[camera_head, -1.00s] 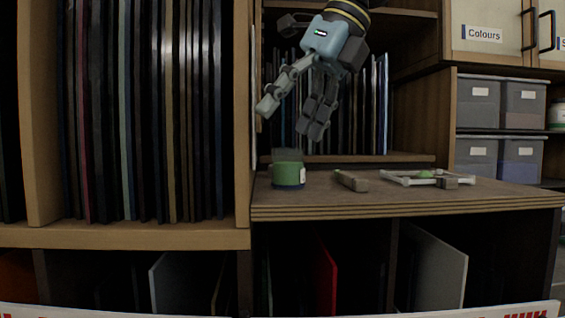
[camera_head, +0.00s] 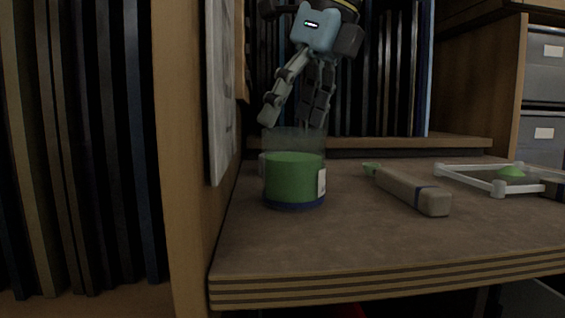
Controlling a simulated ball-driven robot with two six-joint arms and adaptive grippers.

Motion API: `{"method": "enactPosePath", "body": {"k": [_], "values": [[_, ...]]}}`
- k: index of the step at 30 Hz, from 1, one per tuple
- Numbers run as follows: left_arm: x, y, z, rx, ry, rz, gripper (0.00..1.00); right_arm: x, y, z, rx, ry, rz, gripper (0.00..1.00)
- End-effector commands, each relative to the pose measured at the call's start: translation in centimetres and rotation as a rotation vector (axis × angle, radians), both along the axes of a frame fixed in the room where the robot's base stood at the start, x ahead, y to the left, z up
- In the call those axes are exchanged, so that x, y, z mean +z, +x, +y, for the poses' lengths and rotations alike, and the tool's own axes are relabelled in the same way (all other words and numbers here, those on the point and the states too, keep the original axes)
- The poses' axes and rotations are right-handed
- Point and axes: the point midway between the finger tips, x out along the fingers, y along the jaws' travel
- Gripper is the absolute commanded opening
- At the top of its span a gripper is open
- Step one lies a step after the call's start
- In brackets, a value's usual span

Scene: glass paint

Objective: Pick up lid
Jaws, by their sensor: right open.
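A clear glass jar of green paint (camera_head: 293,180) stands upright on the wooden shelf top, with a dark blue base and a white label at its right. Its upper part is see-through, and I cannot make out a separate lid on it. A small pale edge (camera_head: 262,166) shows at the jar's left side, partly hidden by it; I cannot tell what it is. My right gripper (camera_head: 294,115) is open and empty, its fingers pointing down at the jar's top, seemingly above or behind it. I cannot tell whether they touch. My left gripper is not in view.
A handled tool with a green tip (camera_head: 410,190) lies right of the jar. A wooden upright (camera_head: 180,150) stands close left. The shelf top's front (camera_head: 350,240) is clear.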

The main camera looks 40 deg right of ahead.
Motion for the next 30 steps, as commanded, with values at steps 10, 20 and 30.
{"method": "enactPosePath", "body": {"k": [10,20,30], "values": [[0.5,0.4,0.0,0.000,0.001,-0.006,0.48,-4.1,1.3,0.0,0.000,0.000,0.005,0.93],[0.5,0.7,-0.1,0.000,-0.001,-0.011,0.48,-5.5,2.0,0.2,0.002,0.002,-0.002,0.93],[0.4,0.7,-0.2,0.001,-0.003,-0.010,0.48,-5.5,2.0,0.2,0.002,0.002,-0.001,0.58]]}}
